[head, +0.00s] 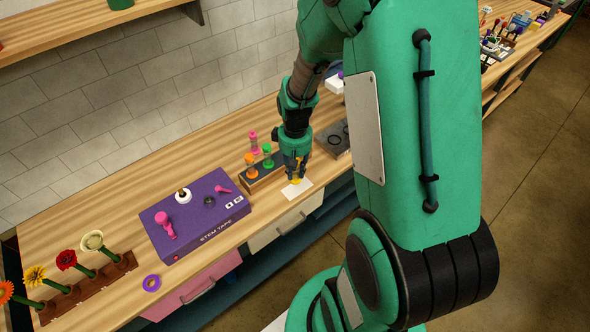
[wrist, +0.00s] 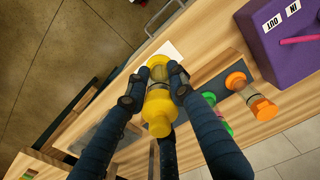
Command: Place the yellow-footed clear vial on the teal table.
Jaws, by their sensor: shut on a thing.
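My gripper (head: 296,170) is shut on the yellow-footed vial (head: 296,182), low over a white card on the wooden worktop. In the wrist view the vial (wrist: 158,110) sits between the fingers of my gripper (wrist: 155,88), its yellow ends showing and its clear middle partly hidden. I cannot tell whether the vial touches the card. The worktop (head: 120,184) is bare wood over a dark teal base (head: 262,262); no teal tabletop is in view.
The white card (head: 305,187) lies under the vial. A rack (head: 262,177) with orange-, green- and pink-ended vials stands just left. A purple stem tape box (head: 195,213) stands further left, and a grey tray (head: 333,139) lies to the right. Flowers stand at far left.

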